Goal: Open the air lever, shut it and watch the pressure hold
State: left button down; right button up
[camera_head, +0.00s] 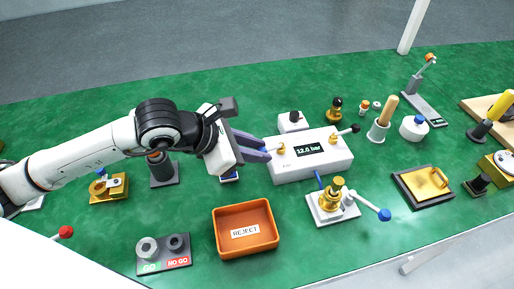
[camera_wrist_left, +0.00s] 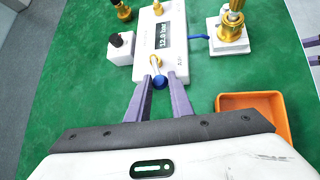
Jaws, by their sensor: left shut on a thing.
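The white pressure box (camera_head: 310,165) stands mid-table with a dark display (camera_head: 310,150) reading 12.0 bar. At its left end is a brass valve (camera_head: 281,150). Its short air lever ends in a blue ball (camera_wrist_left: 159,83), seen in the left wrist view. My left gripper (camera_head: 268,150) reaches in from the left, shut on the lever at its ball; its purple fingers hide most of the lever in the head view. A second lever with a black ball (camera_head: 355,128) is on the box's right end.
A blue hose joins the box to a brass fitting (camera_head: 337,192) on a white stand, with a blue-ended lever (camera_head: 384,214) at its right. The orange REJECT tray (camera_head: 262,250) lies in front. A black-knobbed block (camera_head: 294,122) stands behind the box.

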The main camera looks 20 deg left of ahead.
pick_arm(q)
jog(key=shift+w+a+f+m+b, duration=0.15)
jog(key=shift+a+f+m+b, duration=0.15)
jog(key=shift+b, duration=0.25)
jog(key=shift+w+a+m+g+h+b, duration=0.1)
jog(key=shift+w+m+g+h+b, duration=0.1)
jog(key=shift+m+g+h+b, duration=0.2)
jog(key=shift+w+a+r+m+g+h+b, duration=0.1)
jog(key=shift+w+a+m+g+h+b, duration=0.2)
jog(key=shift+m+b, duration=0.3)
jog(key=shift+w+a+r+m+g+h, duration=0.15)
jog(key=shift+m+g+h, duration=0.15)
jog(key=shift+m+g, duration=0.15)
jog(key=shift+m+b, duration=0.25)
jog(key=shift+b, duration=0.05)
pick_arm(e)
jog(key=shift+w+a+f, duration=0.2)
jog(key=shift+a+f, duration=0.05)
jog(key=shift+f, duration=0.25)
jog(key=shift+w+a+f, duration=0.15)
jog(key=shift+a+f, duration=0.05)
jog(key=shift+f, duration=0.25)
pick_arm(q)
jog(key=c, duration=1.6)
grip_release()
pick_arm(e)
jog(key=shift+f, duration=0.1)
pick_arm(q)
jog(key=shift+r, duration=0.1)
